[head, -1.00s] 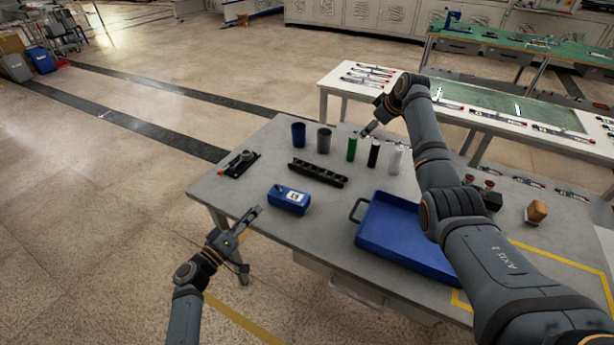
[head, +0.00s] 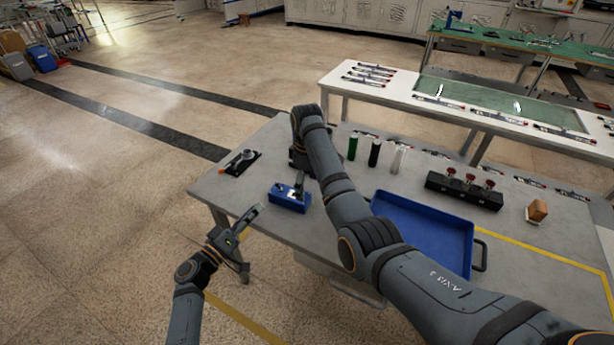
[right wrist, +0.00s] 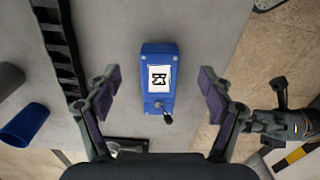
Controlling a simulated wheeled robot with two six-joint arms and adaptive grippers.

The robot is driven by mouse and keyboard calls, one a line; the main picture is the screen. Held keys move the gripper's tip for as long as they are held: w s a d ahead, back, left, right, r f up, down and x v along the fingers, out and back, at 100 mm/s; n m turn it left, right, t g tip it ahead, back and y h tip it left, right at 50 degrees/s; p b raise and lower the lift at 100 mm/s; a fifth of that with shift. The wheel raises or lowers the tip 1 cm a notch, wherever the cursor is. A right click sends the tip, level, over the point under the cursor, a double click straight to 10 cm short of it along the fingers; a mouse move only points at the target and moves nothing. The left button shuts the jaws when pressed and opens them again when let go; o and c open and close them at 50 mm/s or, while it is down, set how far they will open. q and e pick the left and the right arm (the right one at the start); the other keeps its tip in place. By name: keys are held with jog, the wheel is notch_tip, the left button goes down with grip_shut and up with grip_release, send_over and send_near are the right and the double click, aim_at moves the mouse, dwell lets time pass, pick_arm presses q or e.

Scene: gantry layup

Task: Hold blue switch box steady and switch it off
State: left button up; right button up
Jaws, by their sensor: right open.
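The blue switch box (head: 282,197) lies on the grey table near its left front edge, partly covered by my right gripper in the head view. In the right wrist view the blue switch box (right wrist: 158,95) has a white label with a dark mark and a small black-tipped lever (right wrist: 167,115) at its lower end. My right gripper (right wrist: 158,78) is open, its fingers to either side of the box in the picture, apart from it. It also shows over the box in the head view (head: 299,187). My left gripper (head: 248,219) is off the table's left front edge, apart from the box; its opening is unclear.
A blue tray (head: 425,235) lies to the right. Green, black and white cylinders (head: 374,152) stand behind it. A black block with red knobs (head: 464,188) and a brown block (head: 537,210) are further right.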

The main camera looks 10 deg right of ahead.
aim_at(307, 199)
notch_tip(307, 199, down, 7)
dwell(0.3)
jog(key=shift+c, duration=0.4)
